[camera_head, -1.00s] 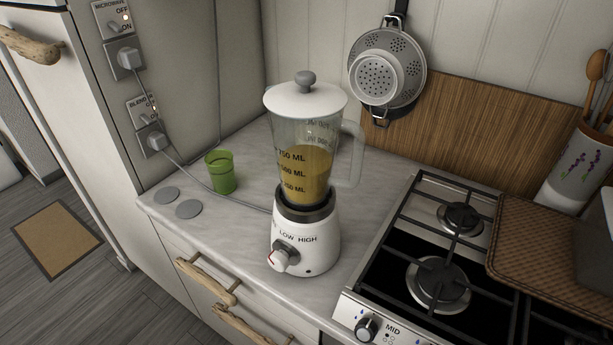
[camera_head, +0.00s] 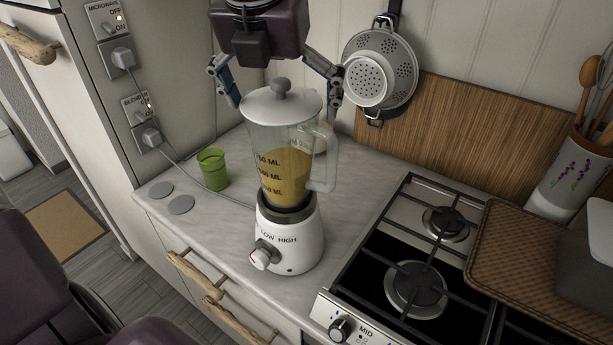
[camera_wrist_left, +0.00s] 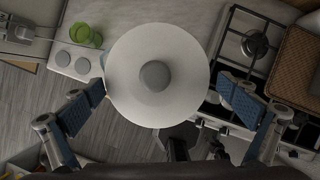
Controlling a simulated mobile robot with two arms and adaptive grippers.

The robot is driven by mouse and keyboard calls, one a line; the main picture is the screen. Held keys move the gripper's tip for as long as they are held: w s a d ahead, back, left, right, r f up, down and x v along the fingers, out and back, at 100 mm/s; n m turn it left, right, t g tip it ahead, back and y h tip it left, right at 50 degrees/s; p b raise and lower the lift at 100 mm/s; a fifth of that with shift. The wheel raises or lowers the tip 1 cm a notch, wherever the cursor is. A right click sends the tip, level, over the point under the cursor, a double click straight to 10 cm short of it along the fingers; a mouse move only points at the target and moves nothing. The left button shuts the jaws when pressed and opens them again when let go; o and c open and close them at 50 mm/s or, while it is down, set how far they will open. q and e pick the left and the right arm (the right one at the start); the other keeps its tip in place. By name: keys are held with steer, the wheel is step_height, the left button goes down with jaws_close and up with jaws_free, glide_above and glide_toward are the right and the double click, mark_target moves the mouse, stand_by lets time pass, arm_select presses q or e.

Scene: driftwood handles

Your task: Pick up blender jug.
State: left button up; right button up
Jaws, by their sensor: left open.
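The blender jug (camera_head: 283,145) is clear with a white lid and grey knob, and holds yellow liquid. It sits upright on the white blender base (camera_head: 289,238) on the counter, its handle toward the right. My left gripper (camera_head: 281,95) is open, with its blue-padded fingers spread at the left and right of the lid, at about lid height. In the left wrist view the round lid of the blender jug (camera_wrist_left: 155,75) lies between and beyond the open fingers, and hides most of the jug. No contact shows. My right gripper does not show.
A green cup (camera_head: 212,169) stands left of the blender, near two grey discs on the counter (camera_head: 170,225). A gas stove (camera_head: 400,275) is close on the right. A colander (camera_head: 381,68) hangs on the wall behind. The blender cable runs to a wall socket.

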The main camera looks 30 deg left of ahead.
mark_target(292, 163)
arm_select(q)
steer(key=p+x, duration=0.1)
steer(key=x, duration=0.6)
steer(key=shift+a+f, duration=0.2)
steer(key=shift+a, duration=0.05)
steer(key=shift+s, duration=0.1)
steer(key=c, duration=1.3)
steer(key=shift+c, duration=0.8)
